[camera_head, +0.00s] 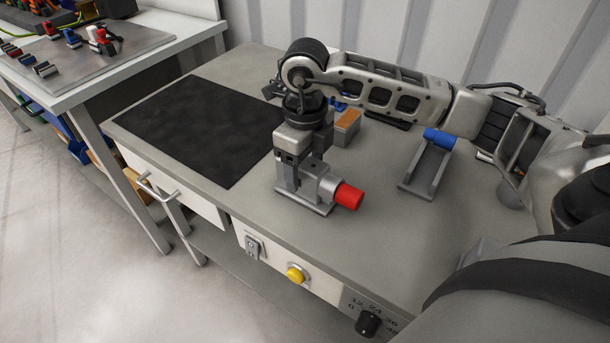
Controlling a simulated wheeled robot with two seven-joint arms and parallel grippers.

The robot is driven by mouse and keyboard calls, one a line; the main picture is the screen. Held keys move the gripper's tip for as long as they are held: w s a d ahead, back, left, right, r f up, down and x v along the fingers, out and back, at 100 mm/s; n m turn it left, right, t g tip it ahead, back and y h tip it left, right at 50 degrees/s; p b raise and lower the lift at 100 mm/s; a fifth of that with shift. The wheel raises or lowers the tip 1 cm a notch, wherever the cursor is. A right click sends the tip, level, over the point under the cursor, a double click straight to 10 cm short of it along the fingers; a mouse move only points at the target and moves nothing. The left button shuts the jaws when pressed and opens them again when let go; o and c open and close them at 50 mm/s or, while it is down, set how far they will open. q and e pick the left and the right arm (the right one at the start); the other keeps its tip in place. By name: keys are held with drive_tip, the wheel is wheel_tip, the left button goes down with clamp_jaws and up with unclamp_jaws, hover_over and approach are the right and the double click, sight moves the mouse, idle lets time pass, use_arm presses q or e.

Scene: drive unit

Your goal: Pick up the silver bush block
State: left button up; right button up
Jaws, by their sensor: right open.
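My right gripper (299,168) comes in from the right and points straight down over a silver block (318,186) on the workbench. The block has a flat base plate and a round silver body, with a red cylinder (348,196) sticking out toward the right. It looks like the silver bush block. The open fingers are at the block's upright left part. The gripper hides part of that side, so I cannot tell whether the fingers touch it. My left gripper is not in view.
A grey bracket with a blue cylinder (439,138) stands to the right. A grey box with an orange top (348,122) stands behind the gripper. A black mat (200,130) lies bare on the left. A yellow button (296,274) is on the bench front.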

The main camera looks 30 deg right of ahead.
wheel_tip(320, 180, down, 2)
drive_tip(key=shift+f, duration=0.1)
drive_tip(key=c, duration=1.2)
drive_tip(key=shift+o, duration=0.2)
